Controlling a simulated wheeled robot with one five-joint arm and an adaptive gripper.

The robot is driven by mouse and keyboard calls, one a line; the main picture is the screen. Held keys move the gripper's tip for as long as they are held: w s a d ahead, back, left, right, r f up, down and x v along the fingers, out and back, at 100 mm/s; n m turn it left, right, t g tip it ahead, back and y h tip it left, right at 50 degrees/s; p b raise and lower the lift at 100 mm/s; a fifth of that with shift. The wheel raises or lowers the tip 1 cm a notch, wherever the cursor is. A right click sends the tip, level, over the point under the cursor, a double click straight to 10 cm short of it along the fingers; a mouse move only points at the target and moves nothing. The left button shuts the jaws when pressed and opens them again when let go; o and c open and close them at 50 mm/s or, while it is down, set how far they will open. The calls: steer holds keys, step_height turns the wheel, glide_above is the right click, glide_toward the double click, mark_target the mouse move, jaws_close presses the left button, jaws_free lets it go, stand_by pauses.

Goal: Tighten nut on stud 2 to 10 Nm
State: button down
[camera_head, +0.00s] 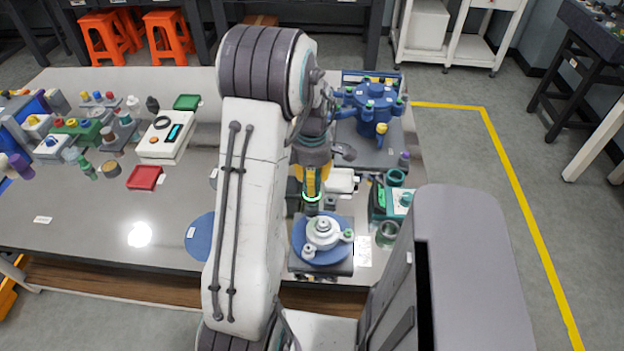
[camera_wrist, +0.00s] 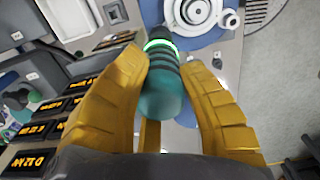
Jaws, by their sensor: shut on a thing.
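My gripper (camera_head: 311,180) is shut on a teal cylindrical tool with dark bands and a glowing green ring (camera_wrist: 165,98). In the wrist view, the yellow fingers of my gripper (camera_wrist: 162,62) lie on both sides of the tool. The white round flange (camera_head: 324,232) sits on a blue disc (camera_head: 301,248), and the tool is behind it in the head view. The flange also shows in the wrist view (camera_wrist: 197,14), beyond the tool's lit end. Small round studs or nuts stand on the flange; I cannot tell which is stud 2. No contact between tool and flange is clear.
A blue multi-port fixture (camera_head: 372,104) stands behind on the bench. A green and teal device (camera_head: 380,201) and a jar (camera_head: 387,233) are right of the flange. Dark signs with orange text (camera_wrist: 37,130) are at left in the wrist view. The bench's front left (camera_head: 90,220) is mostly clear.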

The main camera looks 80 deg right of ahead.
steer(key=shift+r, duration=0.15)
stand_by(0.7)
steer(key=shift+r+p, duration=1.75)
steer(key=shift+r, duration=0.6)
steer(key=shift+s, duration=0.1)
